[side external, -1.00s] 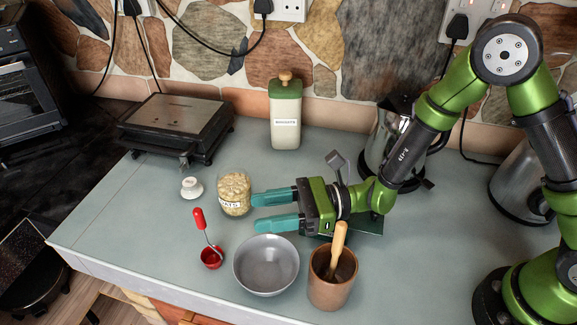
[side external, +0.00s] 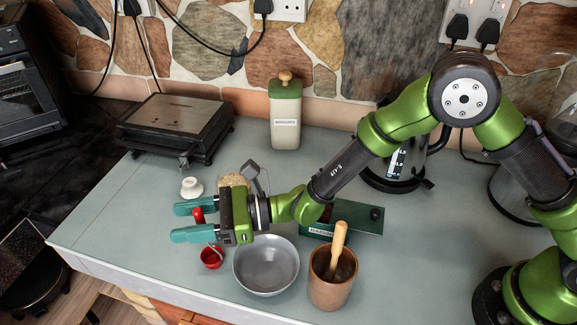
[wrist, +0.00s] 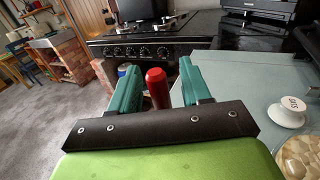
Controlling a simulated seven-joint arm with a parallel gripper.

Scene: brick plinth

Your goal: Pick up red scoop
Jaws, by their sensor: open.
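The red scoop (side external: 211,257) stands near the front edge of the counter, its small round bowl down and its red handle sticking up. My gripper (side external: 184,222) is open, with its teal fingers pointing left. In the side view the handle's red top shows between the two fingers, and part of the handle is hidden by the near finger. In the wrist view the red handle (wrist: 157,88) stands upright between the open fingers (wrist: 158,85). I cannot tell whether either finger touches it.
A grey bowl (side external: 266,265) sits right of the scoop, beside a brown pot (side external: 332,287) with a wooden-handled tool. A green box (side external: 345,219) lies behind the pot.

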